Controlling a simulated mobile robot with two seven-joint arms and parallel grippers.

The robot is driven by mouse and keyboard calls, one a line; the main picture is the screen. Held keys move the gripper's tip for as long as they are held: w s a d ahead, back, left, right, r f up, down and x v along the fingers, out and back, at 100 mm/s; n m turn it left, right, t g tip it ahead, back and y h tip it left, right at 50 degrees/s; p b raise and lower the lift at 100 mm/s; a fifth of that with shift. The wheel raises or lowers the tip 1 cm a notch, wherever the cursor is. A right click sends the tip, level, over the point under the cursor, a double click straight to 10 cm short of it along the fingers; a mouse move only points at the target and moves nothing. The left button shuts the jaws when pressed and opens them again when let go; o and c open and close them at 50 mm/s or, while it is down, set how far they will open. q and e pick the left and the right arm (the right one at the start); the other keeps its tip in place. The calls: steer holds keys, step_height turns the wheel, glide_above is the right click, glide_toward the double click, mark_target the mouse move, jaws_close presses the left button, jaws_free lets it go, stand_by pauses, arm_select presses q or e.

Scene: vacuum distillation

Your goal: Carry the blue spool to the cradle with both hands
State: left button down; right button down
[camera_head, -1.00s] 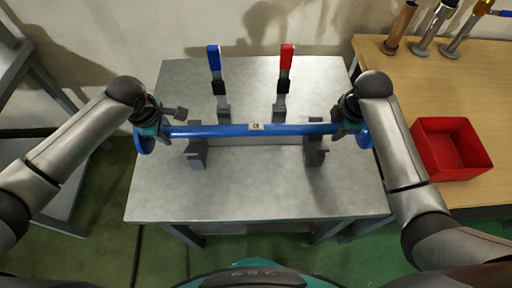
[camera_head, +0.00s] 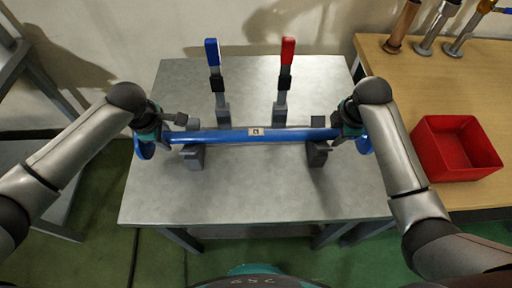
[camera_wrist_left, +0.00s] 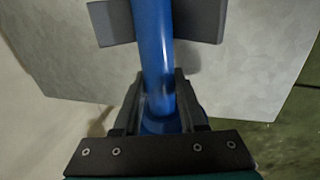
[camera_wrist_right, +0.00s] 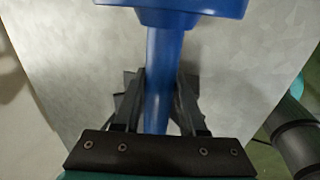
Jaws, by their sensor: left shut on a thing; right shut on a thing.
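The blue spool (camera_head: 225,136) is a long bar with a wide flange at each end and a small label in the middle. It lies level from left to right over the grey cradle, whose left support (camera_head: 193,158) and right support (camera_head: 318,157) stand on the table. Support parts show on both sides of the bar; whether it touches them I cannot tell. My left gripper (camera_head: 167,135) is shut on the bar near its left flange, also seen in the left wrist view (camera_wrist_left: 158,100). My right gripper (camera_head: 344,131) is shut on the bar near its right flange (camera_wrist_right: 190,8).
A blue-handled upright clamp (camera_head: 213,70) and a red-handled one (camera_head: 286,70) stand behind the bar. A red bin (camera_head: 456,150) sits on the wooden bench (camera_head: 480,200) at right, with several tools at the back. The metal table (camera_head: 255,190) is clear in front.

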arm_select(q)
steer(key=shift+w+f+b, duration=0.15)
steer(key=shift+f+b, duration=0.05)
steer(key=shift+b, duration=0.1)
arm_select(e)
steer(key=shift+w+f, duration=0.15)
arm_select(q)
steer(key=c, duration=0.7)
jaws_free()
steer(key=shift+s, duration=0.2)
arm_select(e)
steer(key=c, duration=0.7)
jaws_free()
steer(key=shift+s, duration=0.2)
arm_select(q)
steer(key=shift+o, duration=1.2)
arm_select(e)
steer(key=shift+o, duration=1.2)
steer(key=shift+f, duration=0.1)
steer(key=shift+s+r, duration=0.1)
steer(key=shift+r, duration=0.45)
arm_select(q)
steer(key=v, duration=1.2)
arm_select(e)
steer(key=v, duration=1.1)
arm_select(q)
steer(key=shift+f, duration=0.1)
